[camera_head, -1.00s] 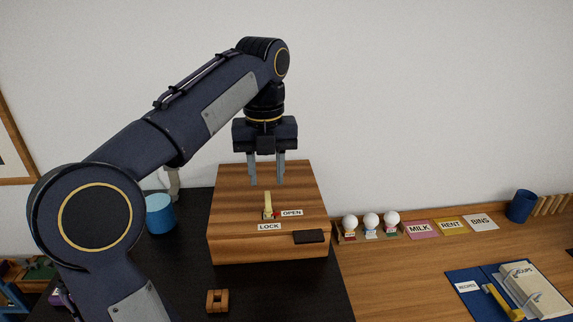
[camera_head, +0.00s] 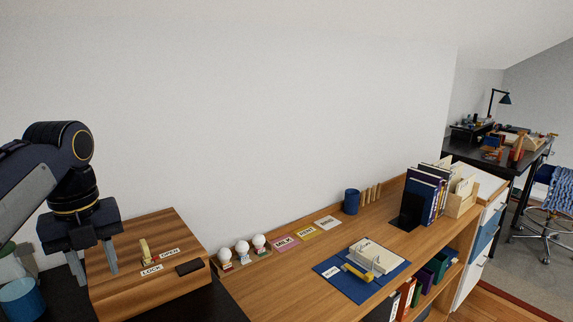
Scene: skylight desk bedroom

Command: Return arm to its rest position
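My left gripper (camera_head: 93,264) shows at the left of the head view, pointing down over the left part of a wooden box (camera_head: 190,241). Its two fingers are apart with nothing between them. The box has a pale lever (camera_head: 146,252) between labels reading OPEN and LOCK, and a dark plate (camera_head: 189,267) near its front. The gripper is to the left of the lever; whether a finger touches the box top I cannot tell. My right gripper is not in view.
A blue cup (camera_head: 22,299) stands left of the box. To the right, a wooden shelf top holds white-headed figures (camera_head: 242,248), cards, a dark blue cup (camera_head: 351,202), a blue mat (camera_head: 332,273) with a book, and upright binders (camera_head: 424,195). A desk and chair stand far right.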

